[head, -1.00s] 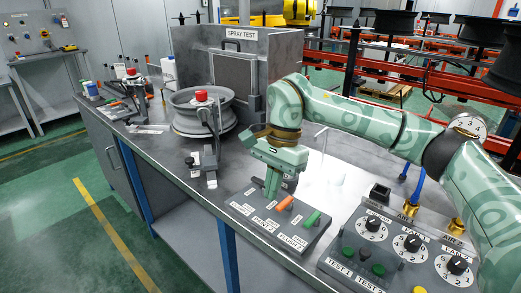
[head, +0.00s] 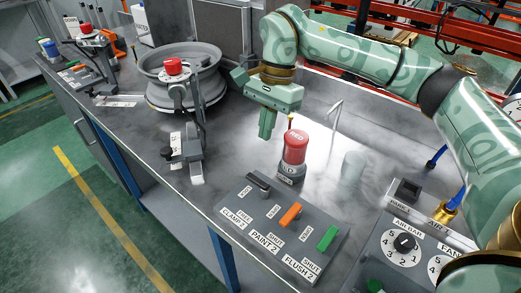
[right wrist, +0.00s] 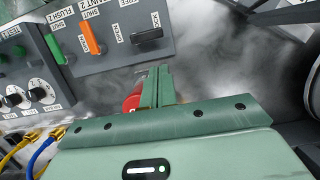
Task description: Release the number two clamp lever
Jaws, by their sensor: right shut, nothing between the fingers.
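The number two clamp lever (head: 258,182) is black and sits on the grey panel (head: 235,237), beside the FREE and CLAMP 2 labels. It lies crosswise to the orange and green levers. It also shows in the right wrist view (right wrist: 147,35), apart from the fingers. My right gripper (head: 267,136) is shut and empty, pointing down above the bench behind the panel. Its closed fingers (right wrist: 158,76) show in the right wrist view. The clamped wheel rim (head: 160,85) stands at the left under a red-knobbed clamp (head: 173,67). My left gripper is not in view.
A red-topped can (head: 294,148) stands close right of my right gripper, behind the panel. The orange lever (head: 290,214) and green lever (head: 327,238) are beside the clamp lever. A dial box (head: 405,243) stands at the right.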

